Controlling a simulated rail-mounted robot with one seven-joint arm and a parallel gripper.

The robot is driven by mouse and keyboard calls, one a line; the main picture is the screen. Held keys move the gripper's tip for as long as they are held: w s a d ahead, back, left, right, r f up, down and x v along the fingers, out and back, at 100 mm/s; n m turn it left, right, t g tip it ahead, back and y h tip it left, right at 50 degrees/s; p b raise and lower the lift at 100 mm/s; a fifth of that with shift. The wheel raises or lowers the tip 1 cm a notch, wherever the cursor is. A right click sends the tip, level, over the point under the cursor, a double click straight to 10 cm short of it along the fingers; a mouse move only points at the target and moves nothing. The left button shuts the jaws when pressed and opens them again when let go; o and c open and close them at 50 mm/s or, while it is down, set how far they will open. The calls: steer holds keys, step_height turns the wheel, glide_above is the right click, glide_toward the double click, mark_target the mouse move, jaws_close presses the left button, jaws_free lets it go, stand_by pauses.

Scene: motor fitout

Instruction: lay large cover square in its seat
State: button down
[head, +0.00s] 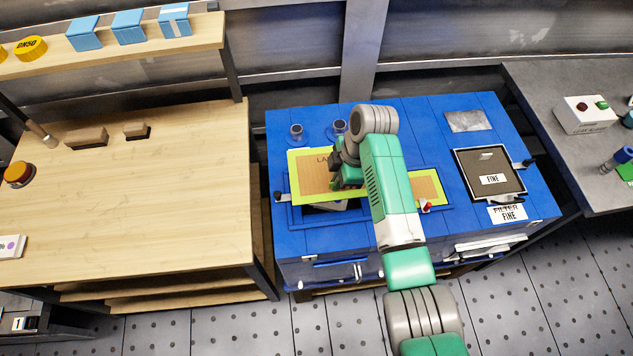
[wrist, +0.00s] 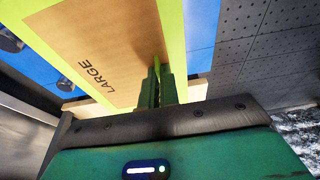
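The large cover (head: 312,172) is a tan panel with a lime border and the word LARGE. In the head view it is over the large blue-framed seat (head: 296,216) and offset toward the back, so the front of the opening shows. It appears raised above the frame. My gripper (head: 340,168) is at the cover's right part, mostly hidden by my arm. In the wrist view the two fingers (wrist: 158,88) close around a narrow lime part of the cover (wrist: 105,50). The exact grip contact is partly hidden.
A smaller lime-bordered panel (head: 427,188) lies right of my arm, with a small red knob (head: 426,206) near it. A dark-framed FINE filter (head: 488,172) sits farther right. Round dark-topped fittings (head: 296,131) stand behind the cover. The wooden bench (head: 130,210) is left.

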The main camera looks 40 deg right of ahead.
steer(key=shift+w+a+f, duration=0.1)
steer(key=shift+a+f, duration=0.05)
steer(key=shift+f, duration=0.05)
steer(key=shift+f+b, duration=0.3)
steer(key=shift+b, duration=0.1)
step_height(320, 180, down, 4)
steer(key=b, duration=0.3)
steer(key=shift+b, duration=0.4)
steer(key=shift+f, duration=0.15)
steer(key=shift+f+b, duration=0.85)
steer(key=shift+f, duration=0.75)
steer(key=shift+f, duration=0.1)
steer(key=shift+f+b, duration=0.8)
steer(key=shift+f, duration=0.3)
